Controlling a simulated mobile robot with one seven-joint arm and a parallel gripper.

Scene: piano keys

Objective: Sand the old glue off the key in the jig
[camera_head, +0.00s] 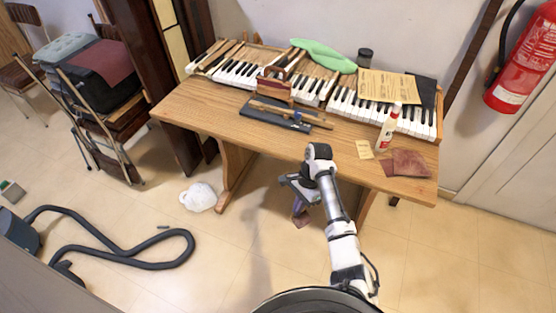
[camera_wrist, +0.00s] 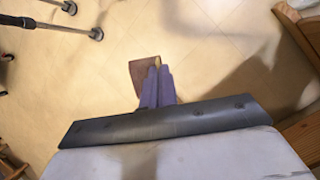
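The jig, a dark blue board (camera_head: 262,115), lies near the table's front edge left of centre. A long wooden key (camera_head: 292,112) lies along it; any glue on it is too small to see. My gripper (camera_head: 299,212) hangs in front of the table, below its top, pointing down. In the wrist view its purple fingers (camera_wrist: 157,84) are together around the edge of a small reddish-brown piece (camera_wrist: 141,76), which looks like sandpaper. That piece also shows at the fingertips in the head view (camera_head: 303,221). A larger reddish-brown sheet (camera_head: 408,163) lies at the table's right front corner.
The piano keyboard (camera_head: 345,102) fills the back of the wooden table (camera_head: 215,108). A red-brown wooden object (camera_head: 273,85) stands behind the jig. A white bottle (camera_head: 387,130) and yellow note (camera_head: 364,149) are at right. A white bag (camera_head: 199,197) and black hose (camera_head: 130,258) lie on the floor.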

